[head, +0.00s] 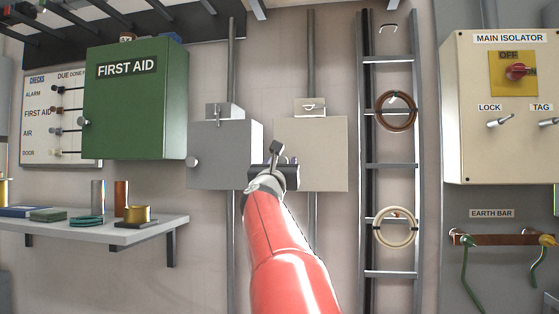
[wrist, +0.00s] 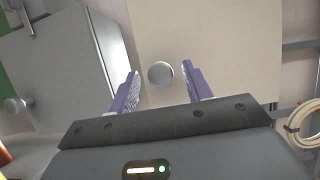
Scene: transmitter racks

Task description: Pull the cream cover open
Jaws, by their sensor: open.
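The cream cover (head: 322,155) is the front of a wall box right of a grey box, and it looks shut. In the wrist view the cream cover (wrist: 225,45) fills the upper middle, with a round silver knob (wrist: 161,74) on it. My gripper (wrist: 161,72) is open, its two purple fingers on either side of the knob in that view. I cannot tell whether they touch it. In the head view my gripper (head: 277,157) is in front of the cover's left edge, and my arm hides the knob.
The grey box (head: 222,160) with its own knob is close on the left. A green first aid cabinet (head: 130,120) and a shelf (head: 140,232) are further left. A cable ladder (head: 390,165) with hung coils and the isolator panel (head: 490,150) are on the right.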

